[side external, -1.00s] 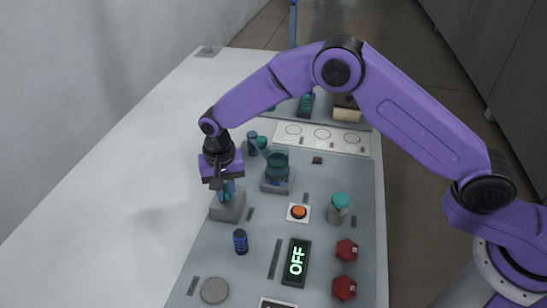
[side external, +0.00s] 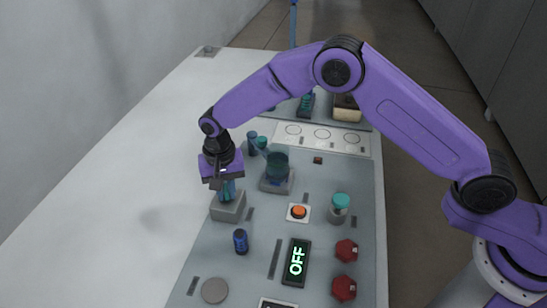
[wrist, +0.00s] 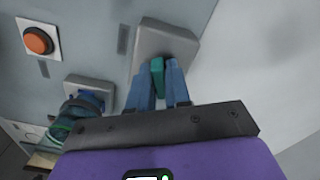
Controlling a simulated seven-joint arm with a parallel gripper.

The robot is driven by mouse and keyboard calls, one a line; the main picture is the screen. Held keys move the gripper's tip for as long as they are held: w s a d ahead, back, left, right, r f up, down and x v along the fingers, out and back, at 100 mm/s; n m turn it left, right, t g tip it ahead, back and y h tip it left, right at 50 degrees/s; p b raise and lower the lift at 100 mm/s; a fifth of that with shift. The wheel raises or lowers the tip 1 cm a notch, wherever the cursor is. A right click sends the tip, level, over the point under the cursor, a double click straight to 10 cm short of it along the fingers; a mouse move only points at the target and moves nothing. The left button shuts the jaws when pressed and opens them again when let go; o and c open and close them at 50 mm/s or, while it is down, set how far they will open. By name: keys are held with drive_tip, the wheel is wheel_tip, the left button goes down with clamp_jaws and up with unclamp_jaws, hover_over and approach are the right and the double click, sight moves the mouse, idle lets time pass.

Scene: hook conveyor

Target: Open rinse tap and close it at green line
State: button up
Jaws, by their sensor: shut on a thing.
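My gripper (side external: 227,194) is low over a grey block (side external: 228,209) at the left edge of the panel. In the wrist view, its two blue fingers (wrist: 159,90) are shut on a teal handle (wrist: 157,76) that stands on the grey block (wrist: 165,44). I take this handle to be the rinse tap. A clear bluish glass vessel (side external: 277,163) stands on another grey base, right of my gripper. It also shows in the wrist view (wrist: 66,126), partly cut off by my gripper. I cannot make out a green line or the liquid level.
An orange button (side external: 298,211), a teal-capped bottle (side external: 340,206), an "OFF" display (side external: 297,262), a blue cylinder (side external: 240,241) and two red knobs (side external: 346,250) are on the panel. Blue-teal parts (side external: 256,142) stand behind the vessel. The white table left of my gripper is clear.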

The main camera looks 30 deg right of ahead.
drive_tip(key=shift+s+a, duration=0.1)
drive_tip(key=shift+a, duration=0.05)
idle(0.3)
drive_tip(key=n, duration=0.6)
drive_tip(key=shift+n, duration=0.4)
drive_tip(key=n, duration=0.6)
drive_tip(key=o, duration=1.3)
drive_tip(key=shift+o, duration=0.2)
drive_tip(key=shift+r, duration=0.1)
drive_tip(key=shift+r, duration=3.4)
